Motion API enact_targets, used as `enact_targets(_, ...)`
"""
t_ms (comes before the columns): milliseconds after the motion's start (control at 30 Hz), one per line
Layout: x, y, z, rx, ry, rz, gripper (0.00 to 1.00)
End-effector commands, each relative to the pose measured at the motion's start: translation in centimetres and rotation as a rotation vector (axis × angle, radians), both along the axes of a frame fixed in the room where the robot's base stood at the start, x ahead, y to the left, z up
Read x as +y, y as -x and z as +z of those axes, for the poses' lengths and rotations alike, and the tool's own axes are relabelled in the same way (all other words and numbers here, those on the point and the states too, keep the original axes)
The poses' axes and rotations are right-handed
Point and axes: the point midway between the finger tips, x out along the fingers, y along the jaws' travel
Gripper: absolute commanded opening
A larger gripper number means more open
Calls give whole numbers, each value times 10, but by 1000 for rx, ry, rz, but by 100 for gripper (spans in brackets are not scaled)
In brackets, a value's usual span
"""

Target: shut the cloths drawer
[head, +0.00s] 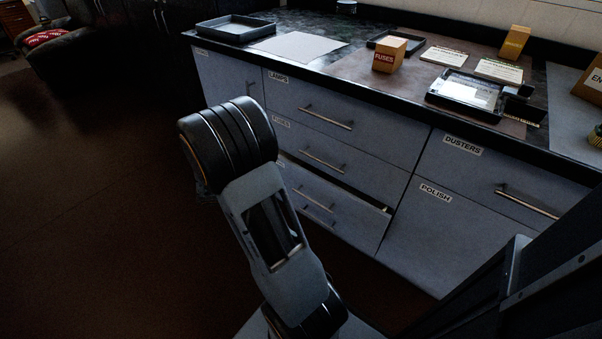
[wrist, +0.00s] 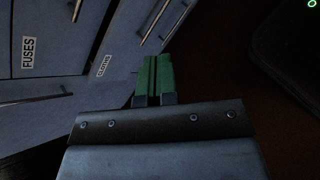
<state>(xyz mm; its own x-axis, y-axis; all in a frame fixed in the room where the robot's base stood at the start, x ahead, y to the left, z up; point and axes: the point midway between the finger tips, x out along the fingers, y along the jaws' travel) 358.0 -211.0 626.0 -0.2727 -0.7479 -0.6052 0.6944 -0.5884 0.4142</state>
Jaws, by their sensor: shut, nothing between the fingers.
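The cloths drawer (head: 358,217) is the low drawer in the middle column of the cabinet in the head view. It stands a little out, with a dark gap along its top edge. My arm covers its left part and label there. In the wrist view the drawer front (wrist: 123,40) shows its CLOTHS label, turned sideways, and a bar handle (wrist: 154,20). My gripper (wrist: 154,58) has green fingers pressed together, with nothing between them. Its tips lie beside the drawer front in that picture; I cannot tell whether they touch. The head view does not show the fingers.
The fuses drawer (wrist: 50,45) beside the cloths drawer looks flush. The dusters drawer (head: 480,178) and polish front (head: 435,235) are to the right. The worktop above holds trays, cards and a FUSES box (head: 388,57). The floor (head: 110,190) at left is clear.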

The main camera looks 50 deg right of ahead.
Motion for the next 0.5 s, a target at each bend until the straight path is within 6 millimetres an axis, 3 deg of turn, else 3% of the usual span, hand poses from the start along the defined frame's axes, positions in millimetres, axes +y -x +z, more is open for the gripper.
enact_targets(100, -38, -12, -23, 200, 100, 157, 0)
enact_targets(200, -59, -22, -45, 325, 159, 286, 0)
enact_targets(500, -85, -35, -98, 521, 236, 538, 0)
